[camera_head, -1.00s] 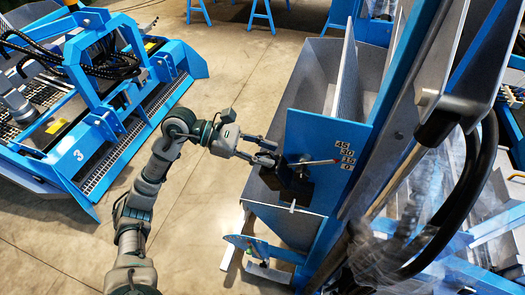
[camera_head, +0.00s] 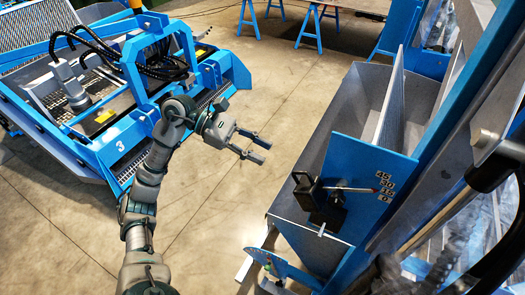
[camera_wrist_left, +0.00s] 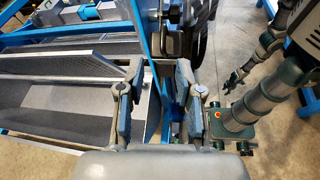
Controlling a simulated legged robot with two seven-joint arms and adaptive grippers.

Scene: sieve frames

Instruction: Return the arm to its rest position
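My left gripper (camera_head: 265,152) is open and empty, held in the air over the floor. It is apart from and to the left of the black handle block (camera_head: 328,212) on the blue hopper plate (camera_head: 345,160). A red-tipped pointer (camera_head: 350,189) on that plate lies close to the 15 mark of the number scale (camera_head: 384,187). In the left wrist view the two fingers of the left gripper (camera_wrist_left: 158,72) stand apart with nothing between them. My right gripper (camera_wrist_left: 235,82) shows small at the right of that view; whether it is open is unclear.
A grey hopper (camera_head: 350,105) with blue framing fills the right side. A blue sieve machine marked 3 (camera_head: 120,145) stands at the left, partly behind my arm. Bare concrete floor (camera_head: 285,95) lies between them. Blue trestles (camera_head: 318,25) stand at the back.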

